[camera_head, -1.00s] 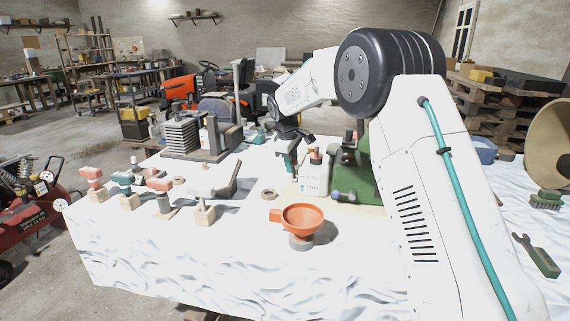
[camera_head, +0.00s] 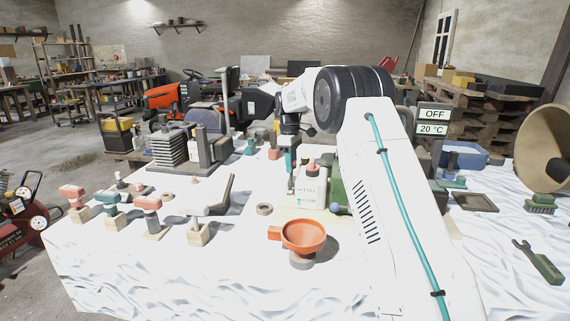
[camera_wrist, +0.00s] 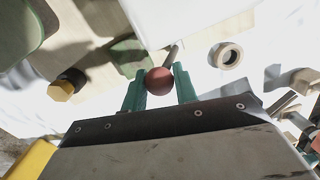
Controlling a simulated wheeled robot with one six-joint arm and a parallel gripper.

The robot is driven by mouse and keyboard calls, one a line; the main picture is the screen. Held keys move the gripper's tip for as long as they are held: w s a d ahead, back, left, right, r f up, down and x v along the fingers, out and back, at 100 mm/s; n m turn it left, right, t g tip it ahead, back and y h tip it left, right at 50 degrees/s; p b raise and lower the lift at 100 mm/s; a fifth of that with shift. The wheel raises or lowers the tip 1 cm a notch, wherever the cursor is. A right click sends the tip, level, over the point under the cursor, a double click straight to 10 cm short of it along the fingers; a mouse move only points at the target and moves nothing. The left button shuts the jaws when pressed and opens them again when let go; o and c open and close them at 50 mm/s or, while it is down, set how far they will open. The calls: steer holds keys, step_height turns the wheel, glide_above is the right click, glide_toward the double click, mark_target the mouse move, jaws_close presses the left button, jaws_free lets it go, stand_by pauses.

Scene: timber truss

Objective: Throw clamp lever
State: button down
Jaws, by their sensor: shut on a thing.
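My gripper (camera_wrist: 158,88) has two teal fingers, one on each side of a round red-brown ball knob (camera_wrist: 158,80) in the wrist view. A short grey rod (camera_wrist: 173,56) shows just behind the knob, so it looks like the end of the clamp lever. A green part (camera_wrist: 128,54) lies beside it, perhaps the clamp's body. In the head view my gripper (camera_head: 290,162) points down behind a white bottle (camera_head: 312,188).
An orange funnel (camera_head: 303,236) stands in front of the bottle, with a tan ring (camera_head: 264,209) to its left. Several stamp-like tools (camera_head: 149,205) stand at the left. A display reading OFF and 20 °C (camera_head: 433,120) is behind my arm.

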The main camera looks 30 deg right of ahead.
steer(key=shift+w+d+f, duration=0.4)
steer(key=shift+w+d, duration=0.1)
steer(key=shift+d, duration=0.1)
steer(key=shift+f, duration=0.1)
steer(key=c, duration=1.4)
jaws_free()
steer(key=shift+o, duration=1.3)
steer(key=shift+w+d+f, duration=0.1)
steer(key=shift+d+f, duration=0.05)
steer(key=shift+d, duration=0.05)
steer(key=shift+a, duration=0.15)
steer(key=shift+a+r, duration=0.1)
steer(key=shift+r, duration=0.15)
step_height(320, 180, up, 8)
steer(key=shift+w+f, duration=0.2)
steer(key=shift+w, duration=0.2)
